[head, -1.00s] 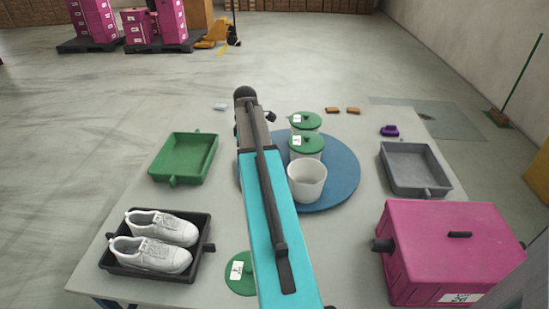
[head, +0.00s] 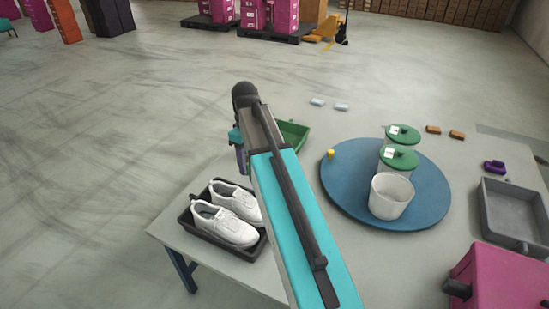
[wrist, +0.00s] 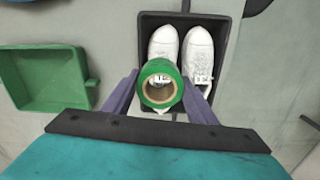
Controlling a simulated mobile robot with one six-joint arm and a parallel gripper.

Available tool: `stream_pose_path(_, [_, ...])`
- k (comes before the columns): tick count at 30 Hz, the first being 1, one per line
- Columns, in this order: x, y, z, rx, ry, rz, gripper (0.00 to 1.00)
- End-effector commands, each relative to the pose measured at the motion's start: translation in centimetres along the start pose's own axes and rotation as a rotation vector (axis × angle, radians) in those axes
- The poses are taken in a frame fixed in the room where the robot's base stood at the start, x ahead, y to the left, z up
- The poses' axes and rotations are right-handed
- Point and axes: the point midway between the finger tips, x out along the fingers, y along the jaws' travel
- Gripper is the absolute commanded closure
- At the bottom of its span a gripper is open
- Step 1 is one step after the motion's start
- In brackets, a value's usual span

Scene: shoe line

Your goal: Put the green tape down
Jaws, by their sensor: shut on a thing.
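The green tape (wrist: 175,70), a roll with a tan core, is between the purple fingers of my gripper (wrist: 160,92) in the wrist view. My gripper is shut on it. In that view the roll overlaps the near part of a black tray (wrist: 231,60) holding white shoes (wrist: 199,50); its height above them is hard to tell. In the head view my gripper (head: 238,150) shows only partly beside my arm, and the tape is hidden there. The black tray (head: 219,245) and shoes stand at the table's left.
An empty green tray (wrist: 40,103) lies left of the black tray in the wrist view. A blue round board (head: 340,190) carries a white cup (head: 390,197), green-lidded cups (head: 399,158) and a small yellow piece (head: 331,154). A grey tray (head: 510,238) and pink box (head: 500,280) are right.

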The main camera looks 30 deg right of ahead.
Motion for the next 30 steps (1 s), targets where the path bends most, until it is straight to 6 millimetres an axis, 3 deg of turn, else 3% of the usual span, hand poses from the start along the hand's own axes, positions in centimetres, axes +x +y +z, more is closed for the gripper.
stream_pose_path(3, [-0.4,-2.5,-1.5,0.002,0.0,0.001,0.72])
stream_pose_path(9, [-0.6,-4.4,-2.7,0.01,0.0,0.0,0.72])
stream_pose_path(30, [-0.6,-4.1,-2.5,0.018,0.0,0.0,0.72])
